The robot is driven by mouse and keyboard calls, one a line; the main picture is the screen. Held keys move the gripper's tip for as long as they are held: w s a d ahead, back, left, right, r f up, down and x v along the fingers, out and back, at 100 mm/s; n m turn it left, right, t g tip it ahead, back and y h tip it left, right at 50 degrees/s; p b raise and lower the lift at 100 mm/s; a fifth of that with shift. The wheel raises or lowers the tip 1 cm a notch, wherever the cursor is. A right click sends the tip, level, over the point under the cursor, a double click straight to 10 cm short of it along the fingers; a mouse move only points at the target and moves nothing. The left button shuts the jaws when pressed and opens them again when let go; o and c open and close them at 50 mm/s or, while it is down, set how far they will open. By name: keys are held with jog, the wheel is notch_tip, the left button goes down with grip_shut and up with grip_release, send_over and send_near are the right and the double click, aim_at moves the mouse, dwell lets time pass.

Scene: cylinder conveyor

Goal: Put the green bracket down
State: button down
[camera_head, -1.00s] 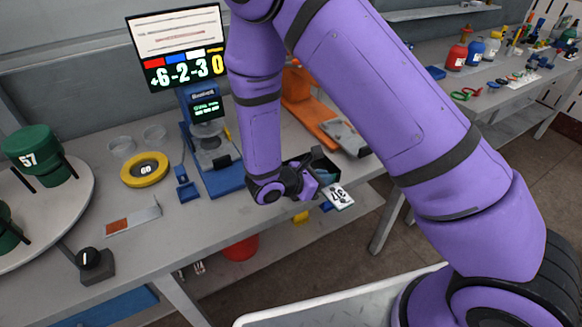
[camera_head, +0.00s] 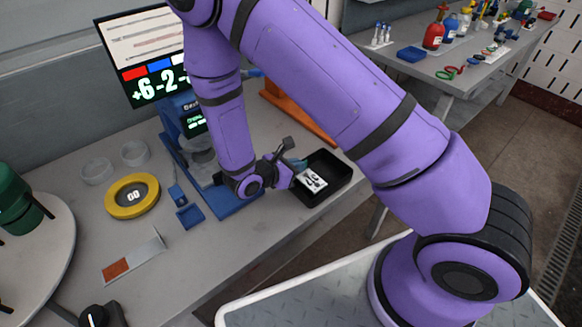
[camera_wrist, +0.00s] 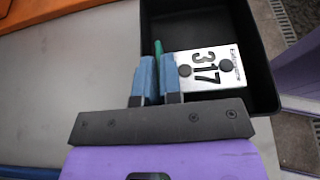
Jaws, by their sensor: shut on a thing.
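My gripper (camera_wrist: 157,80) has blue fingertips, shut on a thin green piece, the green bracket (camera_wrist: 158,48). Only a green sliver shows between the fingers. A white plate marked 317 (camera_wrist: 208,69), with two dark round fasteners, sits right beside the right finger and seems to belong to the bracket. In the wrist view the plate overlaps the inside of a black tray (camera_wrist: 262,88). In the head view my gripper (camera_head: 292,167) is at the left side of the black tray (camera_head: 340,183), with the white plate (camera_head: 312,180) over it. I cannot tell if it touches the tray floor.
The tray is at the bench's front edge. A blue device (camera_head: 172,128) stands just left of my gripper, and an orange fixture (camera_head: 300,112) stands behind.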

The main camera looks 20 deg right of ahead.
jog(key=shift+f, duration=0.6)
jog(key=shift+f, duration=0.1)
